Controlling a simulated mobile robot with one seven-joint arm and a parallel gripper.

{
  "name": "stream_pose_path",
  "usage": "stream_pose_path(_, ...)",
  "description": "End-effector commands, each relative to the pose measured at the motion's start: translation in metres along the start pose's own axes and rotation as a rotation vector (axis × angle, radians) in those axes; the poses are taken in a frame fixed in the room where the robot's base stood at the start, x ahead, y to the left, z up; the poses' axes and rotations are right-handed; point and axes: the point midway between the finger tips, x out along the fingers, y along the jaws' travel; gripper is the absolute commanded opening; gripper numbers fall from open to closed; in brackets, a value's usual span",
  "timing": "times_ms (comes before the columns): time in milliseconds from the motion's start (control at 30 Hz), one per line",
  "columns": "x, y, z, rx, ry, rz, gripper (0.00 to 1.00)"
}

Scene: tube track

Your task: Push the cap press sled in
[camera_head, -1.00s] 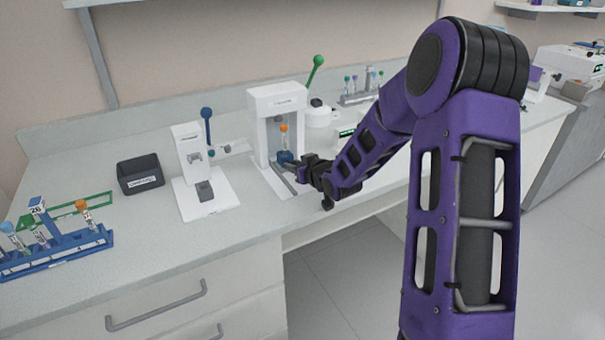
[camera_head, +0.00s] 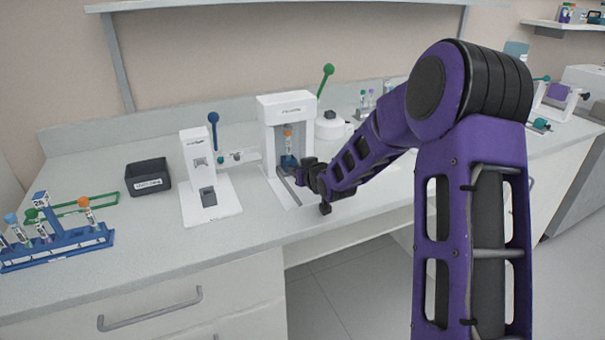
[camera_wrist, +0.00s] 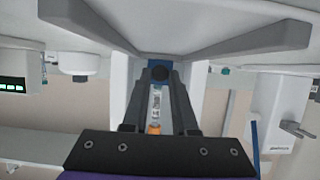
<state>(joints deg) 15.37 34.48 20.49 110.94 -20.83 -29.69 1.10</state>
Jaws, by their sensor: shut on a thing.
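The cap press (camera_head: 270,117) is a white frame with a green-knobbed lever (camera_head: 326,72). Its blue sled (camera_head: 288,161) sits low in the opening, with an upright orange-capped tube (camera_head: 288,141) on it. My gripper (camera_head: 301,177) is at the front of the press, low near its base plate. In the wrist view my fingers (camera_wrist: 159,72) are close together on a dark blue part of the sled (camera_wrist: 159,69), and the orange cap (camera_wrist: 153,128) shows between them. The gripper's dark jaws hide part of the sled.
Left of the press stands a second white device (camera_head: 195,150) with a blue-knobbed lever. Farther left are a black bin (camera_head: 148,177) and a blue rack (camera_head: 60,248) with several tubes. A round white device (camera_head: 333,127) stands right of the press. The front bench strip is clear.

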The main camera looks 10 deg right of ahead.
Motion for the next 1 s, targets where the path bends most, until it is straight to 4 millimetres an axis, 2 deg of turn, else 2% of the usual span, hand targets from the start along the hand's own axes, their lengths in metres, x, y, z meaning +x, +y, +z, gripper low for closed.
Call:
stream_pose_path(567,0.006,-0.003,-0.004,0.006,0.002,0.007,0.00)
stream_pose_path(600,0.006,-0.003,-0.004,0.006,0.003,0.007,0.28)
stream_pose_path(767,0.006,-0.004,-0.004,0.005,0.003,0.005,0.56)
stream_pose_path(1000,0.006,-0.006,-0.003,0.004,0.001,0.001,0.56)
